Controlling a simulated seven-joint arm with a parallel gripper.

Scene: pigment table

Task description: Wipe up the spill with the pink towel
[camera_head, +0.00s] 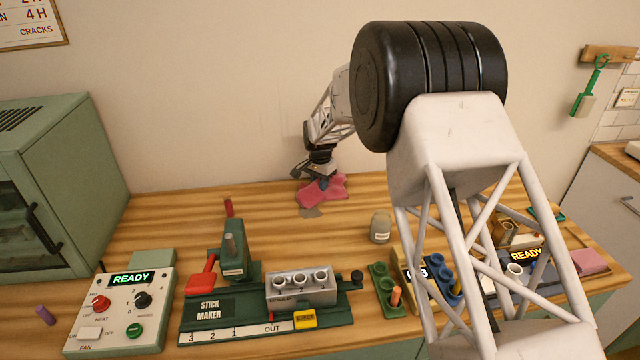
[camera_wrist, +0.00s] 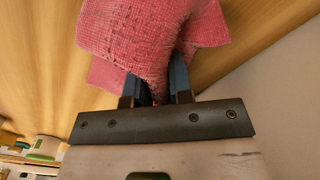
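The pink towel (camera_head: 328,188) is bunched at the back of the wooden table, close to the wall. My gripper (camera_head: 322,182) reaches down onto it from above. In the wrist view, my gripper (camera_wrist: 158,88) has its two blue fingers closed on a pinched fold of the pink towel (camera_wrist: 150,40), which spreads out beyond the fingertips. A small grey-brown spill (camera_head: 310,212) shows on the table just in front of the towel's lower left edge. The towel may cover more of it; I cannot tell.
The green stick maker (camera_head: 215,308) and the control box (camera_head: 120,310) stand along the front. A jar (camera_head: 380,227) stands right of the spill. A green oven (camera_head: 60,190) is at the left. The wood around the towel is mostly clear.

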